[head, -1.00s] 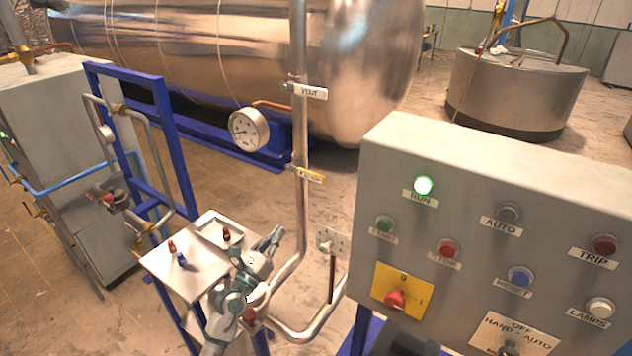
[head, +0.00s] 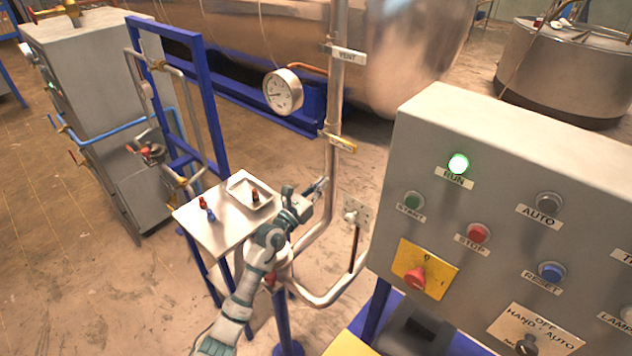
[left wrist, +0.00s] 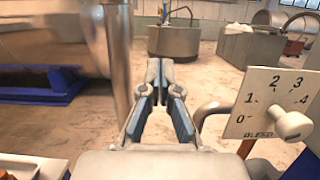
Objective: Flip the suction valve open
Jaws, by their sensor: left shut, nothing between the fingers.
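My left gripper (head: 318,188) is shut and empty, close to the vertical steel pipe (head: 334,105) in the head view. I cannot tell whether it touches the pipe. In the left wrist view its fingers (left wrist: 161,68) point forward with nothing between them, and the pipe (left wrist: 119,55) stands just left of them. A red part (head: 270,279) shows beside my left forearm, partly hidden. I cannot make out the suction valve's handle for certain. My right gripper is out of view.
A BLEED dial plate (left wrist: 262,104) with a white knob (left wrist: 292,125) stands right of the gripper. The control panel (head: 420,150) fills the right side. A small table (head: 215,235) with a tray (head: 236,190) is at left. A gauge (head: 283,91) is above.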

